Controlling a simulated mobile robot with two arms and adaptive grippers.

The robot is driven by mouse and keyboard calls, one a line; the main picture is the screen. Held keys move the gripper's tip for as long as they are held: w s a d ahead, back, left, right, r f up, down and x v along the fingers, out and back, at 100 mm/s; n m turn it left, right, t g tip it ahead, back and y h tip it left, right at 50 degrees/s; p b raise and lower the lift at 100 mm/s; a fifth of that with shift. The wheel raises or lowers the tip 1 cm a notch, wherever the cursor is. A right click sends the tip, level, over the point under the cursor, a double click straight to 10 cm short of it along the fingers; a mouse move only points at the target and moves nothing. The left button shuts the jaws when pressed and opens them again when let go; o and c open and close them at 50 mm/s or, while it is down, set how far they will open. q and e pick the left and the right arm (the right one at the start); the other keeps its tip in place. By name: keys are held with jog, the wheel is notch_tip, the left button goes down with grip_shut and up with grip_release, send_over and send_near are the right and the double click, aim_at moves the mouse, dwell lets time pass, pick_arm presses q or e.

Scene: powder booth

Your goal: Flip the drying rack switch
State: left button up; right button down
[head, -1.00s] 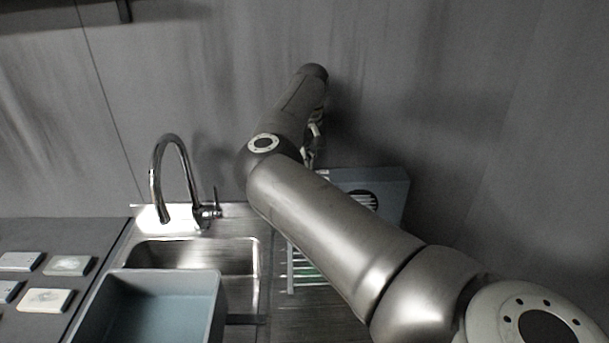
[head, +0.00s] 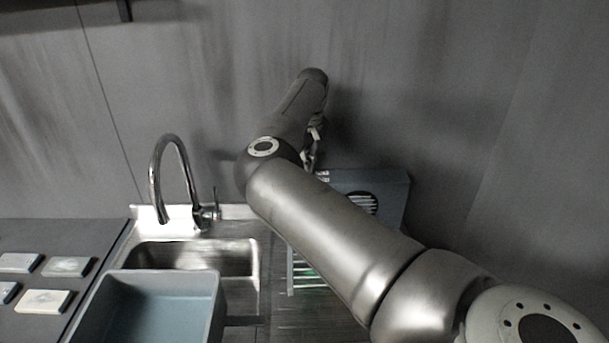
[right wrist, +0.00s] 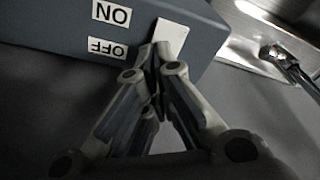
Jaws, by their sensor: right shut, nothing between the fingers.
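The drying rack's blue-grey housing (head: 388,190) stands by the back wall, right of the sink, partly hidden behind my right arm. It has a round vent, and a rack of metal bars (head: 291,270) with a green glow shows in front. In the right wrist view the housing (right wrist: 70,45) carries upside-down ON and OFF labels (right wrist: 108,47) and a white switch plate (right wrist: 171,36). My right gripper (right wrist: 154,52) is shut and empty, its fingertips at the plate's edge; I cannot tell if they touch. The fingers hide the switch lever. My left gripper is out of view.
A sink (head: 245,258) with a tall faucet (head: 170,180) lies left of the rack. A grey-blue tub (head: 217,318) sits at the sink's front. Several small pale blocks (head: 68,266) lie on the left counter. The back wall is close behind my right arm.

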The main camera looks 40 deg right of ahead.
jog(key=shift+r+p, duration=0.55)
jog(key=shift+r, duration=0.3)
jog(key=shift+r+p, duration=1.4)
jog(key=shift+r, duration=1.1)
